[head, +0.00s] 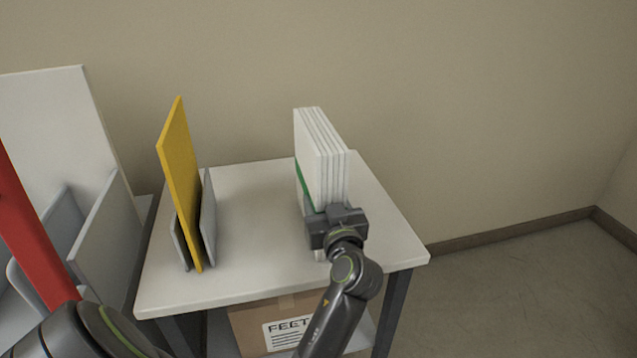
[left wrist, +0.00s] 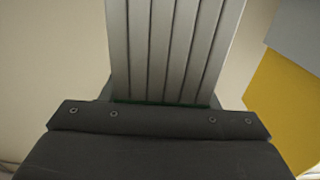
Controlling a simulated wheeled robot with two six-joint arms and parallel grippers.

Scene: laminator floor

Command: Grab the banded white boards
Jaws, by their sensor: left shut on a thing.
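The banded white boards (head: 320,155) stand upright as a stack of several thin panels near the right side of the white table, with a green band (head: 304,187) around them. My left gripper (head: 336,218) is shut on the near end of the stack, low down by the band. In the left wrist view the boards (left wrist: 170,50) rise from between the jaws of the left gripper (left wrist: 160,108), with a thin green line at the grip. The fingertips are mostly hidden by the boards. My right gripper is not in view.
The white table (head: 250,225) has bare room between the boards and a yellow board (head: 180,180) held upright in a grey stand (head: 208,215). A cardboard box (head: 280,325) sits below the tabletop. Grey and white panels (head: 110,235) and a red post (head: 35,240) are at left.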

